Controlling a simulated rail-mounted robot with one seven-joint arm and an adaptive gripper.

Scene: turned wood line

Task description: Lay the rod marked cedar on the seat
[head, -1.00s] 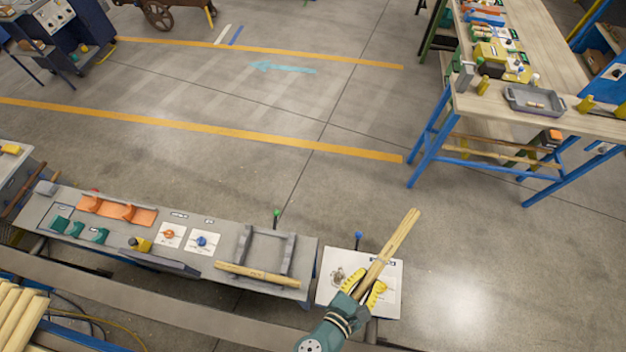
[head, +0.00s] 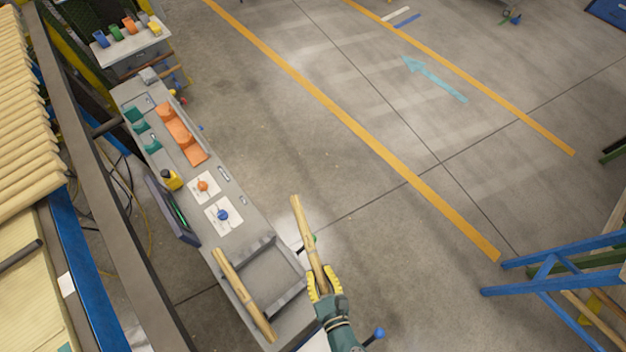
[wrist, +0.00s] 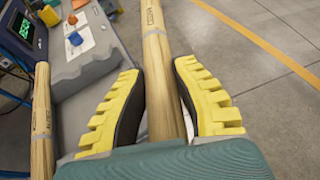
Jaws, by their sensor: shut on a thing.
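My gripper (head: 323,283) is shut on a pale wooden rod (head: 303,225), which sticks out forward from the yellow fingers. In the wrist view the held rod (wrist: 156,65) runs between the two finger pads of my gripper (wrist: 158,72); it bears a small dark mark that I cannot read for sure. A second rod (head: 243,293) lies along the left side of a grey cradle (head: 277,262) on the bench. That second rod also shows at the left of the wrist view (wrist: 42,120), with a mark too small to read. I see no label naming the seat.
The grey bench (head: 235,240) carries an orange holder (head: 180,133), green holders (head: 140,125), white cards with an orange knob (head: 202,186) and a blue knob (head: 222,215), and a dark display (head: 172,210). Stacked rods (head: 25,120) lie far left. Open floor lies right.

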